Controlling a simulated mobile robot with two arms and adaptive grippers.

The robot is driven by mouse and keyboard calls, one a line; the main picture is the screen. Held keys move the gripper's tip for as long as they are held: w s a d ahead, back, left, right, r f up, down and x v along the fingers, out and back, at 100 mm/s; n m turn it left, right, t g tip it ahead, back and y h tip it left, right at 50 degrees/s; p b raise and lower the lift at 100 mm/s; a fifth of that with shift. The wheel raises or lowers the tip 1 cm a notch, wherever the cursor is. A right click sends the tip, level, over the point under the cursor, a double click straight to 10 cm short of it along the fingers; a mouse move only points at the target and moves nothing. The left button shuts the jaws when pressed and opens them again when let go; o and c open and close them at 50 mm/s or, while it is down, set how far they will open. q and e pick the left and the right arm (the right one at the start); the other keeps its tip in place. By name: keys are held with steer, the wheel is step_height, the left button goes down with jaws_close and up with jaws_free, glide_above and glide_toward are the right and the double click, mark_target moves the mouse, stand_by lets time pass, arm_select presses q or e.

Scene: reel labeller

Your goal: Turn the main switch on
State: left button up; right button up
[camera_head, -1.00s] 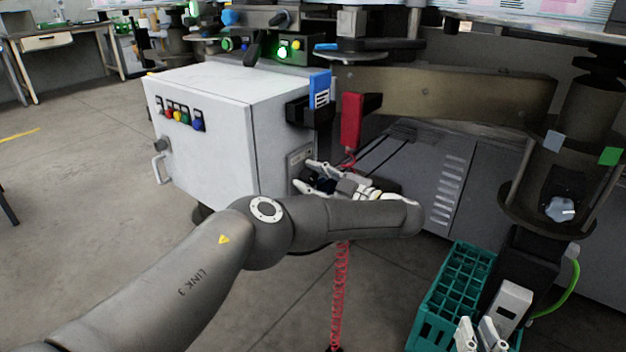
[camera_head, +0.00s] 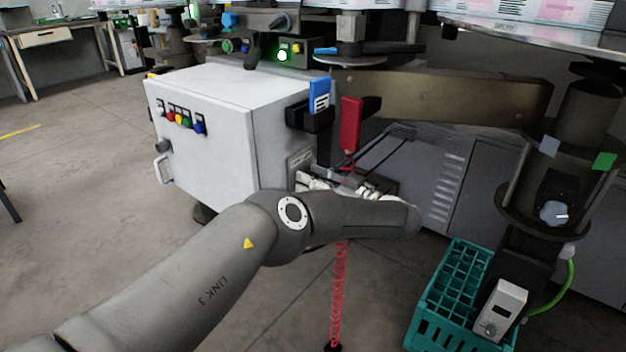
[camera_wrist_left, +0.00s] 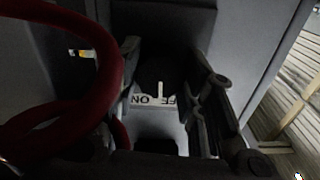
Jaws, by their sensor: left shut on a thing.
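The white control cabinet (camera_head: 210,120) stands left of centre, and the main switch is on its right side. In the head view my left gripper (camera_head: 312,182) is at a small label plate (camera_head: 300,158) on that side, and the switch itself is hidden. In the left wrist view the dark main switch (camera_wrist_left: 158,72) with a white pointer line sits between the fingers of my left gripper (camera_wrist_left: 172,66), which is shut on it. Upside-down ON and OFF lettering shows on a white plate (camera_wrist_left: 143,100) by the pointer. My right gripper is out of view.
A blue holder piece (camera_head: 319,95) and a red handheld device (camera_head: 351,122) hang beside the cabinet. The device's red coiled cord (camera_head: 339,290) hangs near my left arm and crosses the wrist view's left side. A teal crate (camera_head: 450,290) stands at lower right.

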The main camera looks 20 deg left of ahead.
arm_select(q)
steer(key=shift+w+d+f+m+b, duration=0.1)
steer(key=shift+m+b, duration=0.3)
steer(key=shift+m, duration=4.5)
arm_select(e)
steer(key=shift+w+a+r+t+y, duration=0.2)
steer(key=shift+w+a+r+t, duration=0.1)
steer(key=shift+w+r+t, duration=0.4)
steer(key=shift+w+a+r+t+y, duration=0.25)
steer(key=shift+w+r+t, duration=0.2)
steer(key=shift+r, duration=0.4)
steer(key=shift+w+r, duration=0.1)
arm_select(q)
steer(key=o, duration=1)
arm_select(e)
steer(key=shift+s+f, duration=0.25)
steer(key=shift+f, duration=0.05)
arm_select(q)
steer(key=v, duration=1.2)
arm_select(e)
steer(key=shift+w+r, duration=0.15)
